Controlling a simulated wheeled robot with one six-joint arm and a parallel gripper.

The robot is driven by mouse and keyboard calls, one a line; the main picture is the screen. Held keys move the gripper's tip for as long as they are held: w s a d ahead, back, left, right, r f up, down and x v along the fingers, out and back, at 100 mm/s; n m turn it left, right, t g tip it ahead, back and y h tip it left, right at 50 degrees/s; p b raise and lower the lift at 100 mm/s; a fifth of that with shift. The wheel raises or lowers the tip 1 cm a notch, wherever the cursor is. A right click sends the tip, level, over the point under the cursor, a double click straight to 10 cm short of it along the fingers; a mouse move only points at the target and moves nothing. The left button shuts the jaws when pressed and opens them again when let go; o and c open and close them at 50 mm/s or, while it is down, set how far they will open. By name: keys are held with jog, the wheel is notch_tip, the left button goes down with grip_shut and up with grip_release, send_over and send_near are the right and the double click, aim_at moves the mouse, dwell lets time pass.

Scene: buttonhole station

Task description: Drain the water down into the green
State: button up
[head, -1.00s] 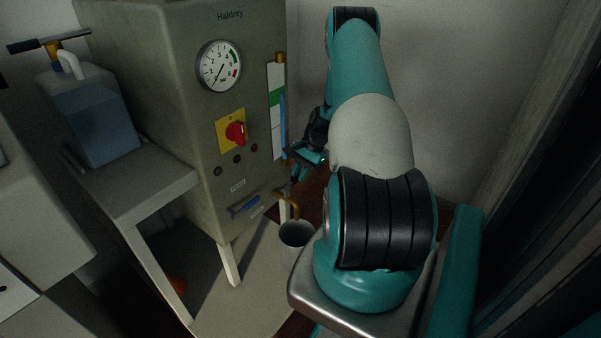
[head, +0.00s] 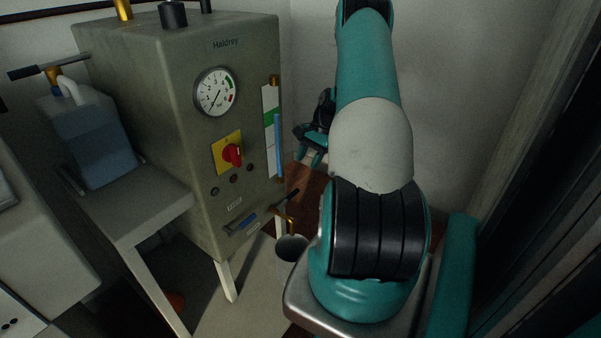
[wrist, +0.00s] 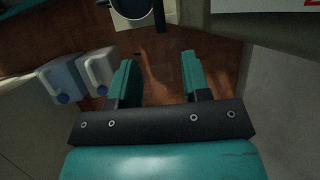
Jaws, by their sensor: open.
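The grey boiler (head: 170,110) has a sight gauge (head: 271,150) on its right side with a white and green backing. The blue water column (head: 278,148) tops out about level with the green band (head: 268,116). Below it is a brass drain tap (head: 291,226) with a black lever (head: 289,197) slanting up to the right. A grey bucket (head: 291,249) stands under the tap; any flow is too small to tell. My gripper (head: 309,158) is open and empty, above and to the right of the lever, apart from it. Its parted fingers show in the wrist view (wrist: 158,75).
A pressure gauge (head: 216,91) and red knob (head: 232,154) are on the boiler front. A water jug (head: 92,135) stands on the left shelf. Two jugs (wrist: 63,80) (wrist: 98,70) show in the wrist view. The wall is close behind my arm.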

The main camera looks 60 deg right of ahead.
jog(key=p+v, duration=0.1)
jog(key=v, duration=0.5)
jog(key=shift+s+d, duration=0.1)
dwell(0.4)
